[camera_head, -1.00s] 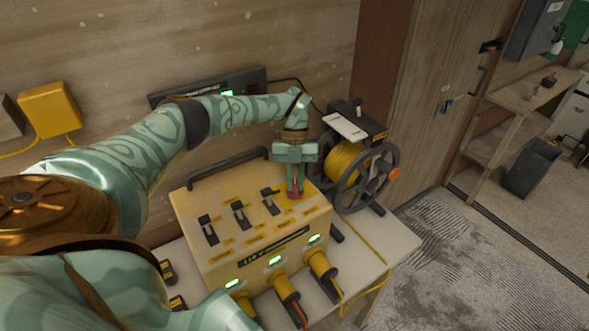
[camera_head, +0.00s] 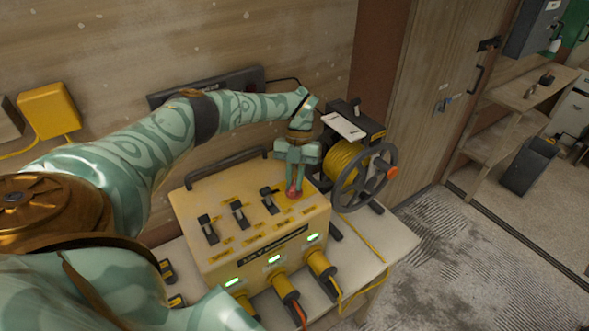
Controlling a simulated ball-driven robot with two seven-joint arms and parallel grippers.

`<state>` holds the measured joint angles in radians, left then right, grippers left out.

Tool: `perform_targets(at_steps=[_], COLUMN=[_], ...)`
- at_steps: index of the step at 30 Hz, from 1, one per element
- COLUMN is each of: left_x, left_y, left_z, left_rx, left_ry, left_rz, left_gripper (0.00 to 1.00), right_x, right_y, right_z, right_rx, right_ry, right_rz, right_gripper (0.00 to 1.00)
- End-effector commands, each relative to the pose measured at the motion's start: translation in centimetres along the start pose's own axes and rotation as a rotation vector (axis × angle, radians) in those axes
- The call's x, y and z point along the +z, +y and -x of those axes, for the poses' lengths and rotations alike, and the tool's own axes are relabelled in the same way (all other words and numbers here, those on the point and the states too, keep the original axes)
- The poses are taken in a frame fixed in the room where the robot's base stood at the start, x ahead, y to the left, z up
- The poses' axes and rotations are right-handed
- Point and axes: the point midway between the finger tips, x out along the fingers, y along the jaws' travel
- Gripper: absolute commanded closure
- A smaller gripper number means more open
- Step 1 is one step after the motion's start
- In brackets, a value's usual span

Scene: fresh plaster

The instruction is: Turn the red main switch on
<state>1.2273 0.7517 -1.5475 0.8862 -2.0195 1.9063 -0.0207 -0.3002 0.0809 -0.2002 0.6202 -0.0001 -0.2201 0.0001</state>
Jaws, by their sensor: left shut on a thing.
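The yellow power box (camera_head: 262,243) stands on a light table. The red main switch (camera_head: 293,192) is on the right part of its top face, partly hidden by the fingers. My left gripper (camera_head: 294,183) points down from above and is shut on the red switch. Three black toggle switches (camera_head: 239,212) sit in a row to the left of it. Green lights (camera_head: 274,258) glow on the box's front face above the plugged-in cables. My right gripper is not in view.
A cable reel (camera_head: 362,172) with yellow cable stands close to the right of the gripper. A black handle (camera_head: 226,167) runs along the box's back edge. The wall is close behind. The table's right front corner (camera_head: 398,243) is mostly clear.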

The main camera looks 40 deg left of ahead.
Motion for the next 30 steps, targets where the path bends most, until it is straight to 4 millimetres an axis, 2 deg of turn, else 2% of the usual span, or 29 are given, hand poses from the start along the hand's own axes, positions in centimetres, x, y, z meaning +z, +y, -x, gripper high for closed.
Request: perform_targets(at_steps=[1,3,11,15,20,30], left_x=[0.1,0.1,0.0,0.1,0.2,0.1], left_y=[0.0,0.0,0.0,0.0,-0.1,-0.1], left_z=[0.2,0.1,0.1,1.1,4.6,14.2], left_rx=[-0.001,-0.001,0.0,0.0,-0.002,-0.002], left_ry=[-0.005,-0.004,-0.002,-0.003,-0.008,-0.009], left_rz=[-0.002,-0.001,-0.001,-0.001,0.0,0.003], left_gripper=[0.78,0.65,0.65,0.65,0.65,0.65], right_x=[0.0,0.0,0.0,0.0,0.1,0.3], right_y=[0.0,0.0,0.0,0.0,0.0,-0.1], right_z=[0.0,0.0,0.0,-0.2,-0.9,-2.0], right_rx=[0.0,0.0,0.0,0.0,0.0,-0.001], right_ry=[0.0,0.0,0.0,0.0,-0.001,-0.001], right_rz=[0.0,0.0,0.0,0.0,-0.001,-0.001], right_gripper=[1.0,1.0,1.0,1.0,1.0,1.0])
